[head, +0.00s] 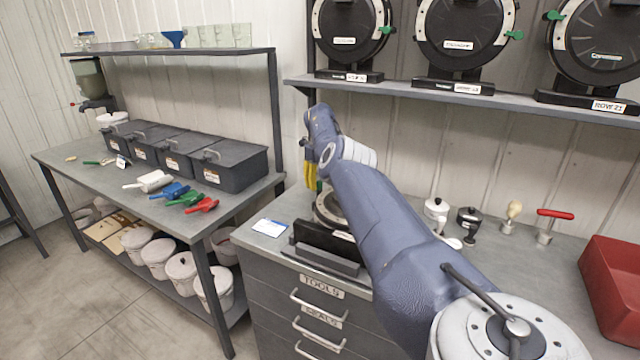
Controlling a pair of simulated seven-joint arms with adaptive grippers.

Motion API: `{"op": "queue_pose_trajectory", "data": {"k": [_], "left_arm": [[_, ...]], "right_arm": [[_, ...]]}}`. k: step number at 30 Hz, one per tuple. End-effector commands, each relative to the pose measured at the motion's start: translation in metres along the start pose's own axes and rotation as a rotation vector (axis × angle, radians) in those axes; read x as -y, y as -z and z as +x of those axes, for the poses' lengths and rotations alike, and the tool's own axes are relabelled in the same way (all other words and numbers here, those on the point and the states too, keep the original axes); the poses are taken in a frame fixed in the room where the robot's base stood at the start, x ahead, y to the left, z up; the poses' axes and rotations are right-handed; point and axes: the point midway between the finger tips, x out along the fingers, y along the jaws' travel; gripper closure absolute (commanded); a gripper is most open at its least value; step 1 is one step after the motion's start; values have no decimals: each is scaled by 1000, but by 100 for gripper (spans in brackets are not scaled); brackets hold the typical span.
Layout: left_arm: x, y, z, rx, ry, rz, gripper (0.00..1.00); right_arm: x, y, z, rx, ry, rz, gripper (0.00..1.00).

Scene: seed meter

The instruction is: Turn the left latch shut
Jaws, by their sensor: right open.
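A seed meter (325,212) stands on the grey bench in a black stand (325,240), mostly hidden behind my right arm. A small green piece (319,186) shows at its upper left edge; I cannot tell whether it is the left latch or how it is turned. My right gripper (310,174) hangs at the meter's upper left, with yellow fingers partly hidden by the wrist. It is open, close to the green piece; contact cannot be made out. My left gripper is out of view.
Three meters with green latches stand on the shelf (400,88) above. Right of my arm are small knobbed tools (467,218), a red-handled tool (546,228) and a red bin (612,280). A card (269,227) lies at the bench's left. Another table with grey bins (235,165) stands left.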

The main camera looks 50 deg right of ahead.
Motion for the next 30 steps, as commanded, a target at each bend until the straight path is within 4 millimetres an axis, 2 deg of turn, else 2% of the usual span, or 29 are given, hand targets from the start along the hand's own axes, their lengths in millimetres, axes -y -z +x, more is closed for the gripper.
{"op": "queue_pose_trajectory", "data": {"k": [3,15,30], "left_arm": [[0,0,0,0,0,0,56],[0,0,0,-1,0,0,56],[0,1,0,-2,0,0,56]], "right_arm": [[0,0,0,0,0,0,56],[0,0,0,0,0,0,100],[1,1,0,-2,-5,-40,100]]}}
